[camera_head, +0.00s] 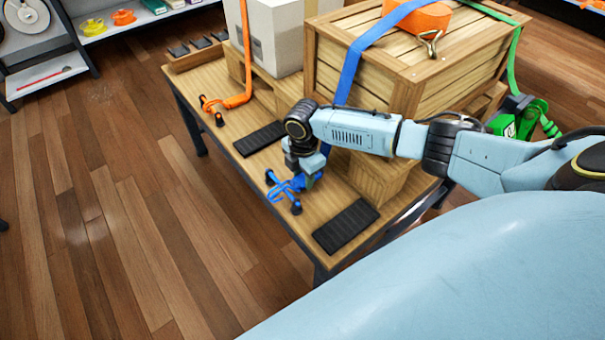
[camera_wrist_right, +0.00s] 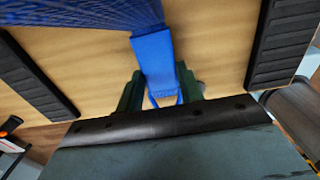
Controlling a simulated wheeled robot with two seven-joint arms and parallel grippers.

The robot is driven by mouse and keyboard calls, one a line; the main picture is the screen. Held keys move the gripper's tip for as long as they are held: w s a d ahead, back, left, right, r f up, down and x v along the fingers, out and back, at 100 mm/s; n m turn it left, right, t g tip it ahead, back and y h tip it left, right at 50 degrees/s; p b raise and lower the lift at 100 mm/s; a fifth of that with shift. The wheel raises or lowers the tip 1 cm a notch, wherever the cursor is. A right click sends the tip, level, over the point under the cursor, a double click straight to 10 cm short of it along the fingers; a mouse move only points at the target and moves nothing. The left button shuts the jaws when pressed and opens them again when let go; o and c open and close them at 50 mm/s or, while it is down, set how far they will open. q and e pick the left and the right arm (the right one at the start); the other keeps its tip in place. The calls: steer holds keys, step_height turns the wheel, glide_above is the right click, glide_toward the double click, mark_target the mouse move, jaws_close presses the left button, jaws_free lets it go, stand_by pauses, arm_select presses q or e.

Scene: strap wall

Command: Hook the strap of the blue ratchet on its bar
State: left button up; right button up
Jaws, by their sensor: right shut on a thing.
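The blue strap (camera_head: 365,50) runs over the wooden crate and down its near side, passing behind my right arm. My right gripper (camera_head: 304,180) is low over the table's front edge. In the right wrist view, its two dark green fingers (camera_wrist_right: 160,92) are shut on the strap's flat blue end (camera_wrist_right: 153,58), with a thin blue wire loop at its tip. The bar (camera_head: 283,190), with black ends, is right beside the gripper; blue parts overlap there, and I cannot tell whether the loop touches the bar. The blue ratchet is not clearly visible. My left gripper is out of view.
The wooden crate (camera_head: 330,75) and a white box (camera_head: 285,35) stand on the table (camera_head: 215,85). Black pads (camera_head: 346,226) lie along its front. An orange strap (camera_head: 243,60) runs to its own bar; a green ratchet (camera_head: 520,115) hangs at right. Floor in front is clear.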

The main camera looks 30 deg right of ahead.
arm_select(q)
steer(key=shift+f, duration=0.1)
arm_select(e)
steer(key=shift+w+d+f, duration=0.1)
steer(key=shift+d+f, duration=0.05)
steer(key=shift+d, duration=1.2)
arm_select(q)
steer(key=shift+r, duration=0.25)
arm_select(e)
steer(key=shift+d, duration=0.15)
steer(key=o, duration=1.1)
steer(key=shift+r+p, duration=0.25)
steer(key=shift+p, duration=0.05)
step_height(320, 180, up, 8)
steer(key=p, duration=0.3)
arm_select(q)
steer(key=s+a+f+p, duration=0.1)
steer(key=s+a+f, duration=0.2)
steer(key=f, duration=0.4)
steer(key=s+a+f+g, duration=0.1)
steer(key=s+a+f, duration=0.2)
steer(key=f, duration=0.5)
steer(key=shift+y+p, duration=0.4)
arm_select(e)
steer(key=shift+r, duration=2.45)
